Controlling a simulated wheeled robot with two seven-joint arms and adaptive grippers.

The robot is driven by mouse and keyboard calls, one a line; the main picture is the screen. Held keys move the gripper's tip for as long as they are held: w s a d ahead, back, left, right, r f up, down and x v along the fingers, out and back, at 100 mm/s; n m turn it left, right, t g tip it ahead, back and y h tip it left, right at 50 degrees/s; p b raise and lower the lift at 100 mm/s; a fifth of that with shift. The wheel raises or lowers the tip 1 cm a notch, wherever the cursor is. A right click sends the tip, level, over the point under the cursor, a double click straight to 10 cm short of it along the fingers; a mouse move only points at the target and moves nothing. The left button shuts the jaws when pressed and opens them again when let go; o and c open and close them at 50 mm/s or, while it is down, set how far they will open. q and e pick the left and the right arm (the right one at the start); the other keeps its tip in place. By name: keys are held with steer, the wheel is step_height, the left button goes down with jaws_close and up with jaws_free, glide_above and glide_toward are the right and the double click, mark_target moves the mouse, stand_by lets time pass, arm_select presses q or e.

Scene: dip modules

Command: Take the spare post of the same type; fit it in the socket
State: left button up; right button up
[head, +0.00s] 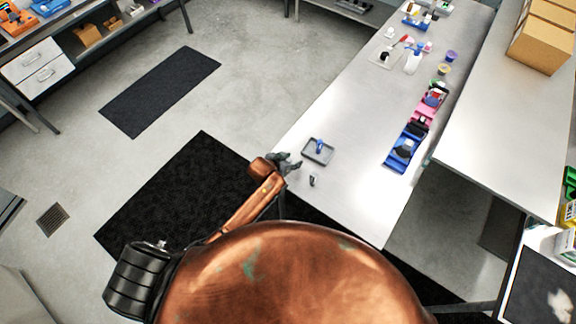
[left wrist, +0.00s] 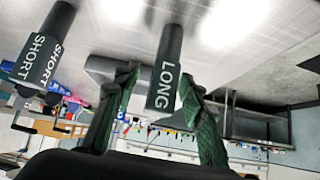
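In the left wrist view, which is upside down, a dark grey post marked LONG (left wrist: 165,75) shows between the fingers of my left gripper (left wrist: 158,85). The green-padded fingers are apart, with a gap on the post's left side. A second dark post marked SHORT (left wrist: 42,60) is off to the left. In the head view my left gripper (head: 291,163) is just left of a grey tray (head: 329,158) with a blue upright piece (head: 319,146) in it. A small dark post (head: 312,181) stands below the tray. I cannot make out the socket. My right gripper is not in view.
Cardboard boxes (head: 541,45) stand on the bench at right.

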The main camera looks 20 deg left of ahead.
arm_select(q)
steer(key=shift+x, duration=1.1)
steer(key=shift+s, duration=0.1)
steer(key=shift+c, duration=0.5)
jaws_close()
